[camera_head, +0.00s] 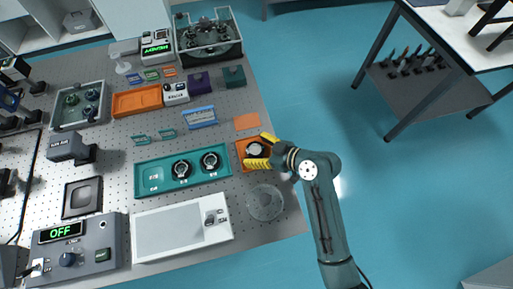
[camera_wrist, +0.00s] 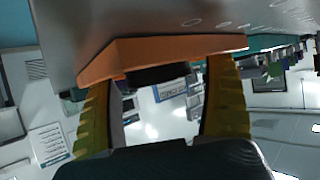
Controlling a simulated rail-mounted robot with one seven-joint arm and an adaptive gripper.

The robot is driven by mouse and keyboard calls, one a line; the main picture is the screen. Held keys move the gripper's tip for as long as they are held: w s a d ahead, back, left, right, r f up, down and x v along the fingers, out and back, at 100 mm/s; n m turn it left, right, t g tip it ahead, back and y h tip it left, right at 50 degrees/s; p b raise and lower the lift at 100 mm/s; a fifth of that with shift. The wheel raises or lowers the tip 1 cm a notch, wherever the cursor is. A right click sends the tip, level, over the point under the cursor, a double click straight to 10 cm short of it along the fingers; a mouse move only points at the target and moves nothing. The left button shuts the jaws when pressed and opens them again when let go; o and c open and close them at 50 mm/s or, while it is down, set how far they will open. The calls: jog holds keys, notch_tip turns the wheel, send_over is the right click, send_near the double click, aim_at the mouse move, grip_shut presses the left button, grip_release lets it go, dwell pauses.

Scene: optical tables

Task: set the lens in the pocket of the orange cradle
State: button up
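The orange cradle (camera_head: 240,152) lies near the right edge of the perforated table. A lens in a round black mount (camera_head: 255,149) with a pale face sits within the cradle's outline and looks flat; full seating cannot be told. My gripper (camera_head: 264,150) is at the cradle, its yellow fingers on either side of the lens. In the wrist view my gripper (camera_wrist: 162,100) is open, with fingers wide apart. The dark lens mount (camera_wrist: 158,75) shows there against the orange cradle (camera_wrist: 180,49), clear of both fingers.
A teal tray (camera_head: 223,179) with two black round mounts lies left of the cradle. A clear round dish (camera_head: 265,202) is just below it, and a flat orange square (camera_head: 247,121) just above. A white panel (camera_head: 155,234) lies lower left.

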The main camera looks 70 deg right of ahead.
jog(key=shift+r, duration=0.1)
jog(key=p+v, duration=0.2)
jog(key=v, duration=1)
